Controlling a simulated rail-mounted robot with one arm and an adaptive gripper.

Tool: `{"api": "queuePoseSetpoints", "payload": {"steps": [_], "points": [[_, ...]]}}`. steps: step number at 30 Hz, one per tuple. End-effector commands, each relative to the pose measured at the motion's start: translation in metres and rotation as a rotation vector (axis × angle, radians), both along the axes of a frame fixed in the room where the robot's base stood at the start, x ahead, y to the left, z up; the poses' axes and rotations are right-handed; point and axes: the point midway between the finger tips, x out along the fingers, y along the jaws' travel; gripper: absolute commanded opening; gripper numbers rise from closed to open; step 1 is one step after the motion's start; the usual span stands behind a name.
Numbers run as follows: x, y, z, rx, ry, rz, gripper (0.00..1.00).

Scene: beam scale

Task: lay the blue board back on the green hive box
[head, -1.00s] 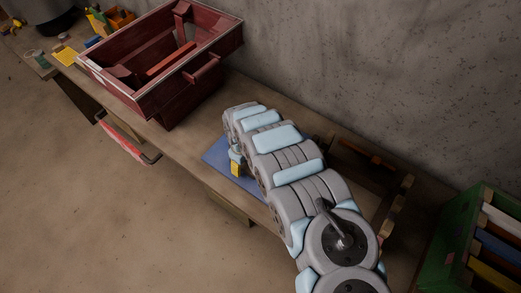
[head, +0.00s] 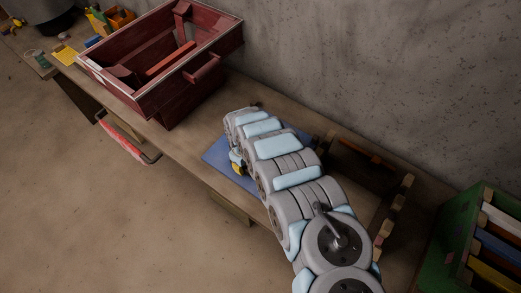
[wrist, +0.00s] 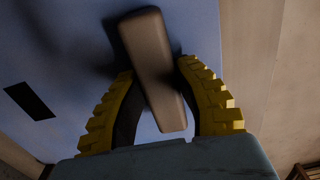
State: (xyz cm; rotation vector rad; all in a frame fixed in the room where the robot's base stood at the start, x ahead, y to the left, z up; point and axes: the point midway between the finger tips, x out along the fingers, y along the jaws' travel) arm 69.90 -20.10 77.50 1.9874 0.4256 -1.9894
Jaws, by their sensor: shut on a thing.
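The blue board (head: 215,154) lies on the wooden bench in the head view, partly hidden under my arm. In the wrist view the blue board (wrist: 60,60) fills much of the picture, with a grey-brown bar handle (wrist: 152,65) and a dark rectangular mark on it. My gripper (wrist: 158,80), with yellow ribbed fingers, is shut on the handle, one finger on each side. In the head view only a bit of yellow of my gripper shows beside the arm. The green hive box (head: 443,240) stands at the lower right, open-topped, with several coloured frames inside.
A dark red box (head: 130,92) stands on the wooden bench (head: 180,150) left of the board. A slatted wooden rack (head: 395,205) is between my arm and the hive box. A concrete wall (head: 370,80) runs behind. The floor in front is clear.

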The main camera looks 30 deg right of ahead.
Motion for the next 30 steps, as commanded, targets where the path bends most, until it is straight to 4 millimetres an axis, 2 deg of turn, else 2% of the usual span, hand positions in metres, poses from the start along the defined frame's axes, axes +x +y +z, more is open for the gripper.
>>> {"api": "queuePoseSetpoints", "payload": {"steps": [8,14,20,30], "points": [[0.000,0.000,-0.001,0.000,-0.002,0.000,0.00],[0.001,-0.001,0.006,-0.001,-0.003,0.000,0.00],[0.001,0.000,0.023,-0.002,-0.003,0.002,0.00],[0.002,-0.002,0.065,-0.003,-0.005,0.001,0.00]]}}
